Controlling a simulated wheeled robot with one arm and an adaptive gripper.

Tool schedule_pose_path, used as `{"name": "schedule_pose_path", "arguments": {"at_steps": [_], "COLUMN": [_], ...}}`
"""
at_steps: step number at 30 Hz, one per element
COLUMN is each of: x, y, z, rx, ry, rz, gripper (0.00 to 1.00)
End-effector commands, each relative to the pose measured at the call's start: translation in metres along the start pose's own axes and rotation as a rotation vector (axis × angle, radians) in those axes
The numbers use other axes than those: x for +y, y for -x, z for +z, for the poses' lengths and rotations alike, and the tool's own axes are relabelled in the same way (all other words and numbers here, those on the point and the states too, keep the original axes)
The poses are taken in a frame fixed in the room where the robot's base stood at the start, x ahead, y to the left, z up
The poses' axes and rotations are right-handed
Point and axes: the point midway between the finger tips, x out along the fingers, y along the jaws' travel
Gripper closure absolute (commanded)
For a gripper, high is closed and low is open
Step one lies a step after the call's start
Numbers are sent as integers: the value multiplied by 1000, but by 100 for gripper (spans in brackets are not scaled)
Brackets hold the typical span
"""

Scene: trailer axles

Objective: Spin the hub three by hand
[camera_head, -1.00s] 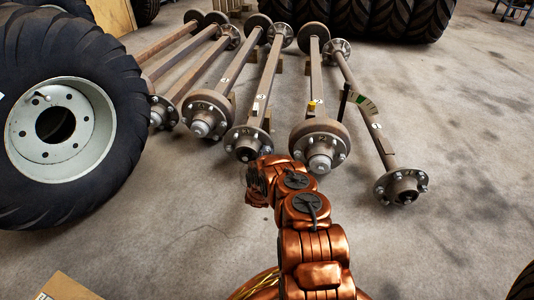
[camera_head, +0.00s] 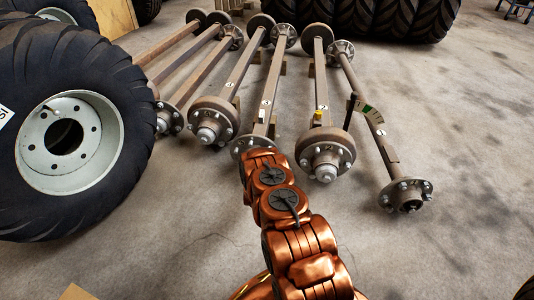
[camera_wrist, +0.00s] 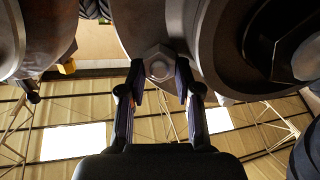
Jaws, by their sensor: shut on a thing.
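Hub three (camera_head: 243,147) is at the near end of the axle (camera_head: 268,98) whose small white label seems to read 3. My copper arm hides most of this hub in the head view; only its upper rim shows. In the wrist view a hex nut or stud end (camera_wrist: 158,64) sits between the two dark fingertips of my gripper (camera_wrist: 160,75). My gripper is hidden behind the arm in the head view.
A hub (camera_head: 325,160) stands close right of my arm, another (camera_head: 212,122) close left. The rightmost hub (camera_head: 406,195) stands apart. A large tyred wheel (camera_head: 70,142) fills the left. Bare floor (camera_head: 470,140) lies at right.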

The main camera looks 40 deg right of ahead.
Motion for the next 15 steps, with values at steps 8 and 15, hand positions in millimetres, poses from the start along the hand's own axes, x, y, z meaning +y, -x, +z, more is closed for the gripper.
{"name": "schedule_pose_path", "arguments": {"at_steps": [8, 15], "x": [6, 7], "y": [-3, -3], "z": [-1, -1], "rx": [0, 0], "ry": [19, 18], "rz": [10, 10], "gripper": [100, 66]}}
